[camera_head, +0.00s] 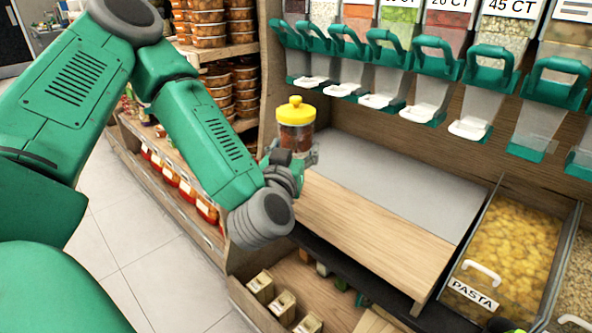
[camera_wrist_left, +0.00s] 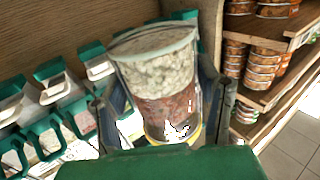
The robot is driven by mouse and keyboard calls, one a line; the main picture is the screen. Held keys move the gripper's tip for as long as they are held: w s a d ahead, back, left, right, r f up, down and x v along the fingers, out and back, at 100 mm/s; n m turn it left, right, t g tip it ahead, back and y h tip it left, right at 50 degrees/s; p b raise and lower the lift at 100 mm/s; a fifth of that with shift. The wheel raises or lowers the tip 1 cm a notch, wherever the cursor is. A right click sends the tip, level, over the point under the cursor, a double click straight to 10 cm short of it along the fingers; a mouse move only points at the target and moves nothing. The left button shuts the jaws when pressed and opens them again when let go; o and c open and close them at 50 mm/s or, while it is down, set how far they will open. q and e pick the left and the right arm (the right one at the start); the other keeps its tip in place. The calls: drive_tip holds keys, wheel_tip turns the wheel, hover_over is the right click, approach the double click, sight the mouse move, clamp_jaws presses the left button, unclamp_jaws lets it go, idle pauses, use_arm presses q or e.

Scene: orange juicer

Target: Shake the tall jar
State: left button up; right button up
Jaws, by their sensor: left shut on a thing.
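The tall jar (camera_head: 297,136) is clear, with a yellow knobbed lid on top and reddish-brown contents showing. It is about upright in the head view, above the left end of the wooden counter. My left gripper (camera_head: 292,160) is shut around its lower part, and the fingers hide some of it. In the left wrist view the jar (camera_wrist_left: 163,88) sits between the two fingers. There it shows a pale layer and a reddish-brown layer, with a yellow rim at the picture's lower side.
A wooden board (camera_head: 375,238) and a grey counter surface (camera_head: 400,185) lie right of the jar. Green-handled dispensers (camera_head: 430,75) hang above. A pasta bin (camera_head: 510,250) stands at the right. Shelves of stacked tins (camera_head: 210,85) are behind at the left. Tiled floor (camera_head: 150,270) is open below.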

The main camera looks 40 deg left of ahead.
use_arm(q)
wheel_tip(320, 180, down, 7)
drive_tip(key=r, duration=0.6)
drive_tip(key=shift+w+r, duration=0.2)
drive_tip(key=shift+r, duration=0.05)
drive_tip(key=f, duration=0.2)
drive_tip(key=s+f, duration=0.1)
drive_tip(key=f, duration=0.1)
drive_tip(key=shift+s+d, duration=0.15)
drive_tip(key=shift+d, duration=0.05)
drive_tip(key=r, duration=0.4)
drive_tip(key=shift+w+a+r, duration=0.2)
drive_tip(key=shift+w+r, duration=0.05)
drive_tip(key=shift+w, duration=0.1)
wheel_tip(320, 180, down, 7)
wheel_tip(320, 180, up, 7)
drive_tip(key=shift+w+d, duration=0.1)
wheel_tip(320, 180, down, 6)
drive_tip(key=shift+f, duration=0.15)
use_arm(e)
drive_tip(key=shift+s+d, duration=0.1)
drive_tip(key=shift+s, duration=0.05)
idle(0.7)
